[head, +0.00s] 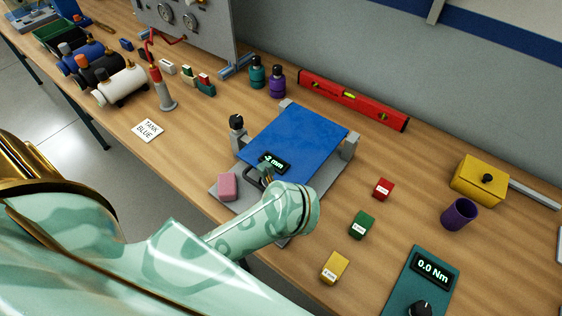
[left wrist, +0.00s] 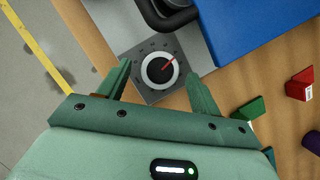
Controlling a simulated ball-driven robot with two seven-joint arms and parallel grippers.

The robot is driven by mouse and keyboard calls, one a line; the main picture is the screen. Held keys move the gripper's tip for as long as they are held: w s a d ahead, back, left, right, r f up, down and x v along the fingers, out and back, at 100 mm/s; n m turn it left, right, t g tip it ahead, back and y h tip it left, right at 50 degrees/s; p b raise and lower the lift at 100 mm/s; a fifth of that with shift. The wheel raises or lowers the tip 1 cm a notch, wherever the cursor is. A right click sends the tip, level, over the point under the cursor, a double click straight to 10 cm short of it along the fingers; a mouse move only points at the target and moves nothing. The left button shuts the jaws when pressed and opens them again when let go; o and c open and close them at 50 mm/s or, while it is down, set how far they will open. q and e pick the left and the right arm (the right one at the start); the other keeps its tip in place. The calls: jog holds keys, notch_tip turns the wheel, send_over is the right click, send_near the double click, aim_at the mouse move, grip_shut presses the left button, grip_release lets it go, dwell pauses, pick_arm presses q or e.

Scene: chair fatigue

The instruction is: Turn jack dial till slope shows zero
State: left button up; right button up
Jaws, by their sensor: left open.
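The jack dial (left wrist: 158,72) is a round black-and-white knob with a red pointer on a grey plate with a ring of marks. The pointer aims up and to the right in the left wrist view. My left gripper (left wrist: 159,74) is open, its green fingers on either side of the dial; I cannot tell whether they touch it. In the head view my arm hides the dial. The slope display (head: 273,163) seems to read -2 mm, at the front edge of the blue plate (head: 298,139). My right gripper is out of view.
A pink block (head: 228,186) sits left of my wrist. Red (head: 382,188), green (head: 361,225) and yellow (head: 335,267) labelled blocks stand to the right. A red spirit level (head: 352,99) lies behind. A torque meter (head: 421,277) reads 0.0 Nm. A purple cup (head: 459,214) stands farther right.

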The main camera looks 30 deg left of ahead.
pick_arm(q)
jog(key=shift+b+x, duration=0.35)
jog(key=shift+x, duration=0.4)
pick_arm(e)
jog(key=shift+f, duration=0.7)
pick_arm(q)
jog(key=c, duration=1)
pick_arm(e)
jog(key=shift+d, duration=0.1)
